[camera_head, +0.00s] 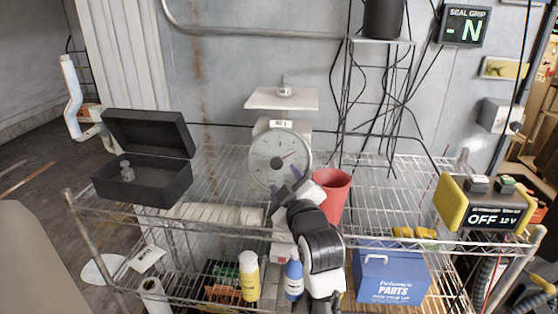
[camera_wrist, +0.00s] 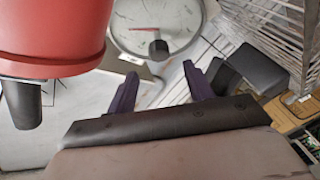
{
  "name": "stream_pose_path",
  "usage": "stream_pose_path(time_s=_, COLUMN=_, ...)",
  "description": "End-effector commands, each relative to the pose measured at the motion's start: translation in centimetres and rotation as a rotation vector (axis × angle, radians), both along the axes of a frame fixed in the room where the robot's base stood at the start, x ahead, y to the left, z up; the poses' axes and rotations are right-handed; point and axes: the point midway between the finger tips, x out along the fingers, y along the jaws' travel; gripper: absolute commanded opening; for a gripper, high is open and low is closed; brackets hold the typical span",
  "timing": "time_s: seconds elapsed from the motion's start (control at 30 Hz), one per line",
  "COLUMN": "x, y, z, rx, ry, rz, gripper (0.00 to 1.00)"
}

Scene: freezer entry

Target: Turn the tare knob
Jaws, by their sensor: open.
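A white scale (camera_head: 281,99) with a flat pan and a round dial (camera_head: 268,152) stands on the wire shelf. A small metal weight (camera_head: 285,87) sits on its pan. In the wrist view the dial (camera_wrist: 135,38) carries a red needle, and a black knob (camera_wrist: 158,50) sticks out in front of it. My gripper (camera_head: 285,191) is just in front of the dial's lower part. Its purple fingers (camera_wrist: 161,86) are open and empty, with the knob beyond the gap between them, apart from both.
A red cup (camera_head: 332,194) stands close right of my gripper and looms in the wrist view (camera_wrist: 55,30). An open black box (camera_head: 150,187) with a metal weight (camera_head: 126,171) is left. A yellow-black switch box (camera_head: 485,207) is right. Bottles and a blue parts bin (camera_head: 392,277) are below.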

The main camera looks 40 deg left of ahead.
Motion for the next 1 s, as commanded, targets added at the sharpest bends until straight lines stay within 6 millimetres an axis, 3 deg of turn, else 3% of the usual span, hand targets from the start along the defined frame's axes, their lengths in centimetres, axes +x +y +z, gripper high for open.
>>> stream_pose_path(time_s=0.2, x=2.8, y=4.0, z=0.4, rx=-0.001, ry=0.001, rz=0.001, gripper=0.52)
stream_pose_path(time_s=0.4, x=4.6, y=6.3, z=0.2, rx=-0.001, ry=0.0, rz=0.001, gripper=0.52)
stream_pose_path(time_s=0.87, x=5.3, y=7.3, z=0.0, rx=0.002, ry=-0.001, rz=-0.001, gripper=0.52)
stream_pose_path(time_s=1.0, x=5.3, y=7.2, z=0.0, rx=0.001, ry=-0.001, rz=0.0, gripper=0.34)
